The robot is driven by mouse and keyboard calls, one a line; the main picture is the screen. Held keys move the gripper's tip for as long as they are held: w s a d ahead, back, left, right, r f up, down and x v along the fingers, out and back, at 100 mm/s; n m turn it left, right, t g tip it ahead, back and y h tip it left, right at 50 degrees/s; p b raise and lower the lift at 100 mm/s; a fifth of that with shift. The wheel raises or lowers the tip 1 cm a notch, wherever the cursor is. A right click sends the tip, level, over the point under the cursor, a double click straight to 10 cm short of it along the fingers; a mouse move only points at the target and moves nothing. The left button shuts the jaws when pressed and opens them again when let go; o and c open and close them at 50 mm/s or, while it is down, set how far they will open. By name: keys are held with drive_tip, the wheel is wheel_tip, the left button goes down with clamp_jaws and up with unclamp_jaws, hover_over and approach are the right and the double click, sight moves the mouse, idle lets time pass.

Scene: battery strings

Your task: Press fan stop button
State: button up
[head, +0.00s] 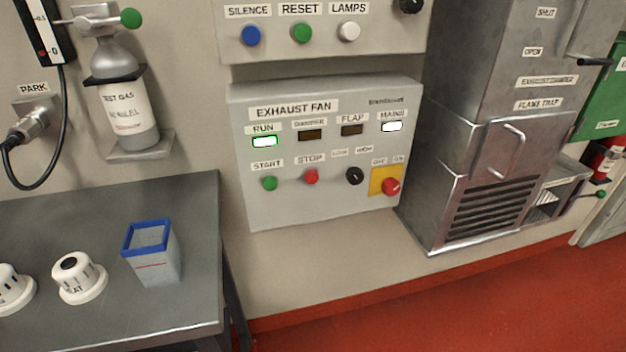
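The exhaust fan panel (330,210) is a light grey box on the wall, in the middle of the head view. Its stop button (311,177) is a small round red button under the label STOP. The green start button (269,183) is to its left. A black knob (354,176) is to its right. The RUN lamp (265,142) is lit with a green rim, and the MAINS lamp (391,127) is lit white. The two lamps between them are dark. My gripper is not in view, and nothing covers the stop button.
A red rotary switch (390,187) on a yellow plate is at the panel's right. Another panel (320,50) hangs above. A metal cabinet (480,130) stands right. A grey table (190,300) with a blue-rimmed cup (155,262) is at left. Red floor is clear in front.

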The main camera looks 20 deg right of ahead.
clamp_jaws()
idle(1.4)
